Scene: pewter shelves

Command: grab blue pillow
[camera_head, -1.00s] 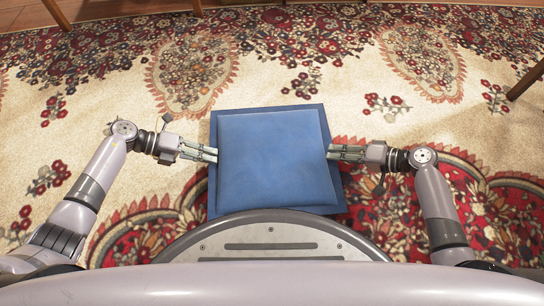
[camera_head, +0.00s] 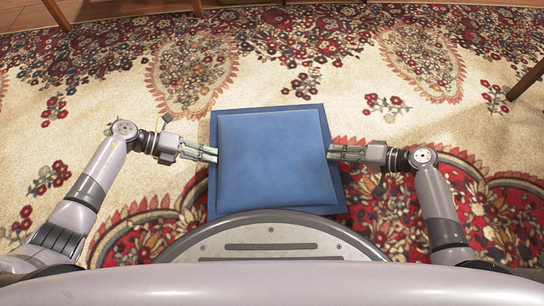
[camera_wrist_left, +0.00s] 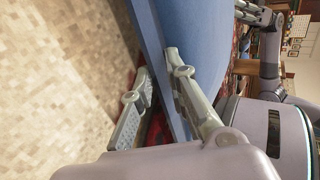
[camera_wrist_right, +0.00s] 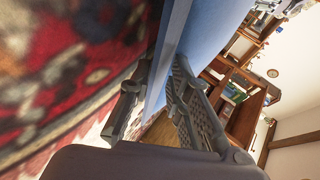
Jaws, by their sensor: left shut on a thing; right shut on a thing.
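The blue pillow (camera_head: 273,158) is square with a flat border, in front of my base in the head view. My left gripper (camera_head: 213,154) is shut on its left border, and my right gripper (camera_head: 332,152) is shut on its right border. In the left wrist view the pillow's edge (camera_wrist_left: 153,50) passes between the two fingers (camera_wrist_left: 160,95). In the right wrist view the pillow's edge (camera_wrist_right: 174,45) also runs between the fingers (camera_wrist_right: 155,100). The pillow's near edge is hidden behind my base.
A patterned red and cream rug (camera_head: 420,120) covers the floor around the pillow. Wooden furniture legs stand at the right edge (camera_head: 526,80) and top left (camera_head: 56,14). The right wrist view shows wooden shelves (camera_wrist_right: 243,115) in the background.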

